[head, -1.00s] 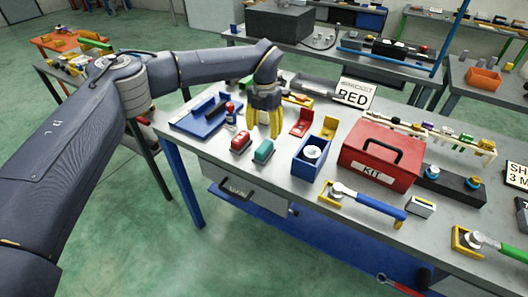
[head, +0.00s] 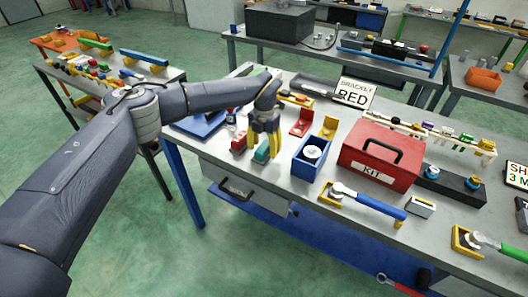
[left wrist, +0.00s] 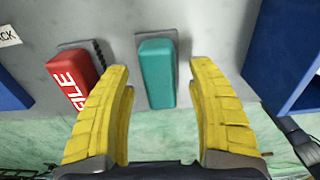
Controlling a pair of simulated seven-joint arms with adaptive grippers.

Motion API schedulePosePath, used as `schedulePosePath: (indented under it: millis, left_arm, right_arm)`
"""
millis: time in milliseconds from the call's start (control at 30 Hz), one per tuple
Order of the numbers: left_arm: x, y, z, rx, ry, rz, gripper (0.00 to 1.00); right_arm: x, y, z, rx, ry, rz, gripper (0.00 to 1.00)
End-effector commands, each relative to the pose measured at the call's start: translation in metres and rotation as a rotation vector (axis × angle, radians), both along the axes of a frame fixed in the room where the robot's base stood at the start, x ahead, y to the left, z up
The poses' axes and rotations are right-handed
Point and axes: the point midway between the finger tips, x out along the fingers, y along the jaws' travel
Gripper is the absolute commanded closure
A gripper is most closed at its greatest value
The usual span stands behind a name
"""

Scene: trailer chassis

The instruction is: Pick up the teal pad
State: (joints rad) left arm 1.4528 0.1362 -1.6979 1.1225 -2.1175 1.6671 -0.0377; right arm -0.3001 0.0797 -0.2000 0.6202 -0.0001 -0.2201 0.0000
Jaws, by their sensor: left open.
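The teal pad (left wrist: 156,78) lies on the workbench near its front edge, on a thin grey plate. In the head view the teal pad (head: 262,152) is partly hidden behind my left gripper. My left gripper (head: 263,153) is above the pad, pointing down. In the left wrist view its yellow fingers (left wrist: 162,100) are open, apart on both sides of the pad's near end, with nothing between them gripped. My right gripper is not in view.
A red block with white letters (left wrist: 74,77) sits just left of the pad; it also shows in the head view (head: 239,141). A blue bin (head: 309,165) stands to the right. A red KIT box (head: 378,160) is farther right.

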Motion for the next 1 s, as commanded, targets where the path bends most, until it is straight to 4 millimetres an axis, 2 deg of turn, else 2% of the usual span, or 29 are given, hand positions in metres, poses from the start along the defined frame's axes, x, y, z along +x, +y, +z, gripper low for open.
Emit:
schedulePosePath:
  millis: [267,767,1000]
  left_arm:
    - [0.0004,0.0,-0.0024,0.0,-0.001,0.0,0.41]
    - [0.0003,0.0001,-0.0023,0.001,-0.001,0.0,0.99]
    - [0.0003,0.0001,-0.0023,0.0,-0.001,0.0,1.0]
  right_arm:
    - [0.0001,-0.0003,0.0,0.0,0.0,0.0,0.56]
    - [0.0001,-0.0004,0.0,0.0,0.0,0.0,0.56]
    - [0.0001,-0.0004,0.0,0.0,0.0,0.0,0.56]
